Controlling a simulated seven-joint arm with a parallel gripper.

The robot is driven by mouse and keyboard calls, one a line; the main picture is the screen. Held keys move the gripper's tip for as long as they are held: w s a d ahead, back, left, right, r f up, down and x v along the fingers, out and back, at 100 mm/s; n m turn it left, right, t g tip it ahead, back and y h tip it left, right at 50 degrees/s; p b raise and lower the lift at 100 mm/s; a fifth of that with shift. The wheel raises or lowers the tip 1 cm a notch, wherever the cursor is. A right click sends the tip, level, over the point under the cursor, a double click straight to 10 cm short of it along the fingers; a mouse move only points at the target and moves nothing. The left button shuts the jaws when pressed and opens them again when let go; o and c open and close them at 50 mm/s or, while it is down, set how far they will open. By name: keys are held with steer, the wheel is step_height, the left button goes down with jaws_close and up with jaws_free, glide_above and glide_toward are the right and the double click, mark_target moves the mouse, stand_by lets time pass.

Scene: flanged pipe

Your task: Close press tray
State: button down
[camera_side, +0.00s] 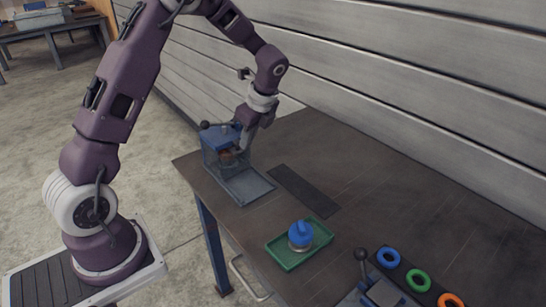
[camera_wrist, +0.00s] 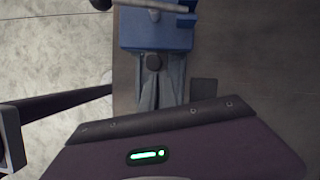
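The press (camera_side: 222,137) is a blue-topped box with see-through sides at the left end of the table. Its flat grey tray (camera_side: 250,187) sticks out in front, towards the lower right, so it stands open. The blue press top (camera_wrist: 155,35) also shows at the top of the wrist view, with grey shapes below it that I cannot clearly split into tray and fingers. My gripper (camera_side: 243,146) points down beside the press's front side, above the inner end of the tray. Its fingertips are too small to tell open from shut, and contact with the press or tray is unclear.
A dark mat (camera_side: 303,190) lies right of the tray. A green tray (camera_side: 319,244) with a blue-topped part (camera_side: 301,234) stands nearer the front. Blue, green and orange rings (camera_side: 418,280) and a lever device (camera_side: 372,290) are at the lower right. A panelled wall (camera_side: 420,70) stands behind.

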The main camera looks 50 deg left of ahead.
steer(key=s+d+r+n+t, duration=0.1)
steer(key=d+r+n, duration=0.1)
steer(key=d+r, duration=0.9)
steer(key=s+d+r+n+t+h, duration=0.1)
steer(key=s+d+n+t, duration=0.1)
steer(key=s+n, duration=0.2)
steer(key=s+d+r+n+t+h, duration=0.1)
steer(key=s+d+r+n, duration=0.1)
steer(key=s, duration=0.9)
steer(key=s+d+r+n+t+h, duration=0.2)
steer(key=s+d+n, duration=0.1)
steer(key=s+n, duration=0.4)
steer(key=shift+s+d+t, duration=0.3)
steer(key=shift+s+d, duration=0.05)
steer(key=shift+s, duration=0.25)
